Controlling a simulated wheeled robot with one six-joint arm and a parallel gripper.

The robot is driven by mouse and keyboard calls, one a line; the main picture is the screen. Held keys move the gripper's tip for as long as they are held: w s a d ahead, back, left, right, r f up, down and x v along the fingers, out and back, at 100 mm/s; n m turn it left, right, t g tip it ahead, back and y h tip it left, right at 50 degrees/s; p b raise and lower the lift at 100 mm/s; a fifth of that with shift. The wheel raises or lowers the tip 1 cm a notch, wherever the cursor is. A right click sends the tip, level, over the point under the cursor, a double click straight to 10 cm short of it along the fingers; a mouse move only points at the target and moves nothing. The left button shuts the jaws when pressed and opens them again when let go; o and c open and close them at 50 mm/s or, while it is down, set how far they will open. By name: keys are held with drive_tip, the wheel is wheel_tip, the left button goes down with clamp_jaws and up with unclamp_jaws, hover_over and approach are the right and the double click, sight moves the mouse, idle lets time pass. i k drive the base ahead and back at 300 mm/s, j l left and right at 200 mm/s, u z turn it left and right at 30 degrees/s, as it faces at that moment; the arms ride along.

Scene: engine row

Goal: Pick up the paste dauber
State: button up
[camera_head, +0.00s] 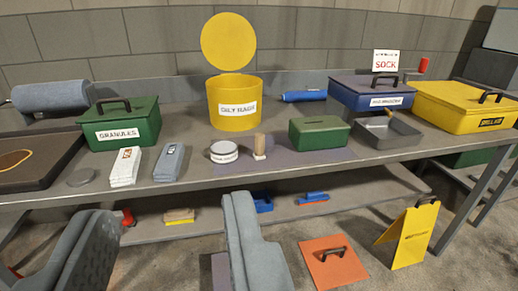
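What looks like the paste dauber (260,145) is a small upright piece with a tan wooden handle and a pale base. It stands on the grey bench top, just right of a round, white-labelled tin (223,152). The tin's label is too small to read. My gripper (172,208) shows as two grey fingers at the lower left and bottom centre. They are wide apart with nothing between them. The dauber is beyond and above the right fingertip in the picture, apart from it.
On the bench are a yellow open-lidded bin (234,118), a green GRANULES box (122,133), cloth stacks (168,162), a small green box (318,134) and a grey tray (398,142). A lower shelf (350,190) runs below. A yellow sign (415,235) and an orange plate (335,270) are on the floor.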

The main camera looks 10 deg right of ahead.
sight(259, 138)
drive_tip(key=i+l, duration=0.7)
